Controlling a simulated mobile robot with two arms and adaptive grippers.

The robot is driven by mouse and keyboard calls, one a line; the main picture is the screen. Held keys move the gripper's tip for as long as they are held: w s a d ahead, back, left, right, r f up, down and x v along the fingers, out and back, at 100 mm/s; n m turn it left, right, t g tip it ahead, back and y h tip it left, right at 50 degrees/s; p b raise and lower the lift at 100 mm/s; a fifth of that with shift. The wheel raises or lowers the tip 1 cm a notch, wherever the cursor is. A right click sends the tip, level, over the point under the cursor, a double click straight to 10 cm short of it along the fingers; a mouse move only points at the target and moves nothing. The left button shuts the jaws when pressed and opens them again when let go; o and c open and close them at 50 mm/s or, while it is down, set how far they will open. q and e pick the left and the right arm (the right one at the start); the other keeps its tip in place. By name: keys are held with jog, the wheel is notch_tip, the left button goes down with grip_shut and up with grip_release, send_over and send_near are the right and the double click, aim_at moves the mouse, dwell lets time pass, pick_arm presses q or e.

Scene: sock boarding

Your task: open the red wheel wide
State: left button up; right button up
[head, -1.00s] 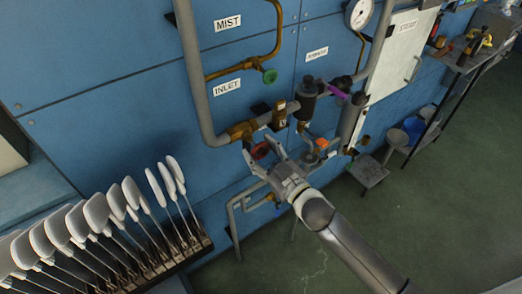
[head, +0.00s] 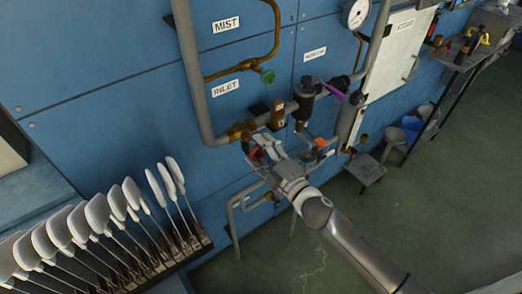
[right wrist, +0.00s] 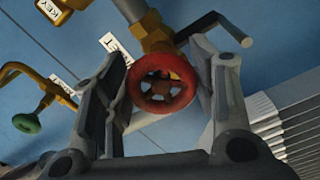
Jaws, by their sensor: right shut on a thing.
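The red wheel (right wrist: 163,84) is a small round handwheel on a brass valve (right wrist: 150,35) in the right wrist view. In the head view the red wheel (head: 256,153) is partly hidden by my fingers, below the brass fitting under the INLET label (head: 226,87). My right gripper (head: 264,152) is at the wheel with a finger on either side. In the right wrist view my gripper (right wrist: 160,90) is shut on the rim from left and right. My left gripper is not in view.
A green handwheel (head: 268,77) sits on the brass pipe above. Grey pipes, a dark cylinder (head: 304,103) and an orange-red part (head: 321,142) are close on the right. A rack of white sock boards (head: 98,215) stands at lower left. Green floor (head: 440,220) is clear at right.

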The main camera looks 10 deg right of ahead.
jog(key=n, duration=0.5)
jog(key=shift+r+n, duration=0.15)
jog(key=shift+n, duration=0.15)
jog(key=n, duration=0.4)
jog(key=shift+n, duration=0.3)
jog(key=n+p, duration=0.1)
jog(key=n, duration=0.3)
jog(key=shift+r, duration=0.15)
jog(key=n, duration=0.5)
jog(key=shift+s+a+p, duration=0.1)
jog(key=shift+a+p, duration=0.05)
jog(key=shift+p, duration=0.25)
jog(key=n+p, duration=0.1)
jog(key=n, duration=0.3)
jog(key=shift+a, duration=0.1)
jog(key=n+p, duration=0.2)
jog(key=n, duration=0.4)
jog(key=shift+s+a, duration=0.1)
jog(key=n+p, duration=0.1)
jog(key=n, duration=0.3)
jog(key=shift+p, duration=0.4)
jog(key=shift+a+f+n+p, duration=0.15)
jog(key=shift+n+p, duration=0.2)
jog(key=shift+n, duration=0.75)
jog(key=shift+d+f+n+p, duration=0.1)
jog(key=shift+n+p, duration=0.25)
jog(key=shift+n, duration=1.05)
